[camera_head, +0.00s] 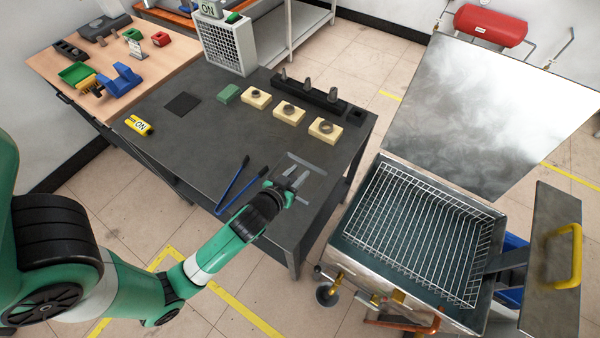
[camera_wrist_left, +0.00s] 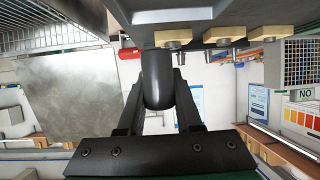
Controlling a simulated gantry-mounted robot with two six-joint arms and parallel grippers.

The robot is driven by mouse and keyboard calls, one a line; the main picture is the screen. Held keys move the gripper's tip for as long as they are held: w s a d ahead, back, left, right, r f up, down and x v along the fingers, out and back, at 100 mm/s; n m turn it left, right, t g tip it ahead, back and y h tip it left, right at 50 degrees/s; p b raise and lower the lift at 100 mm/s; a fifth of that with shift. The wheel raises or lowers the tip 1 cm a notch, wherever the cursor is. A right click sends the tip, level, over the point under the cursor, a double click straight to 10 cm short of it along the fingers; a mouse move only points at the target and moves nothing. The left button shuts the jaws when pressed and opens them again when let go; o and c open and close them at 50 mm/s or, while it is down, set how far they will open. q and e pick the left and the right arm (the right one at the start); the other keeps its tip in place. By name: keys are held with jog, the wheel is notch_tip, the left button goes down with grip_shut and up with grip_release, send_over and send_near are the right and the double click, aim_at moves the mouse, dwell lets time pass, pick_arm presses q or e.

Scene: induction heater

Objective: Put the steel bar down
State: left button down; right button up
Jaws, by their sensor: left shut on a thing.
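My left gripper (camera_head: 298,174) is over the front right part of the dark table (camera_head: 190,130), near its right edge. It is shut on the steel bar. In the left wrist view, the bar (camera_wrist_left: 157,80) appears as a dark rounded cylinder between the two fingers, with one end toward the camera. I cannot tell whether the bar touches the table. My right gripper is not in view.
A metal tank with a wire basket (camera_head: 415,230) stands to the right, beyond a gap. The table's middle is clear.

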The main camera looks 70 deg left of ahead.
pick_arm(q)
jog(key=b, duration=0.3)
send_over(306, 163)
jog(key=s+d, duration=0.3)
jog(key=f, duration=0.6)
jog(key=shift+s+f, duration=0.1)
jog(key=shift+s, duration=0.1)
jog(key=shift+w+a+f, duration=0.25)
jog(key=f, duration=0.2)
jog(key=f+b, duration=0.1)
jog(key=shift+w+a+f, duration=0.1)
jog(key=shift+a+f, duration=0.1)
jog(key=shift+f, duration=0.2)
jog(key=c, duration=1)
grip_release()
jog(key=shift+f, duration=0.1)
jog(key=shift+c, duration=0.2)
jog(key=o, duration=0.5)
jog(key=shift+c, duration=0.2)
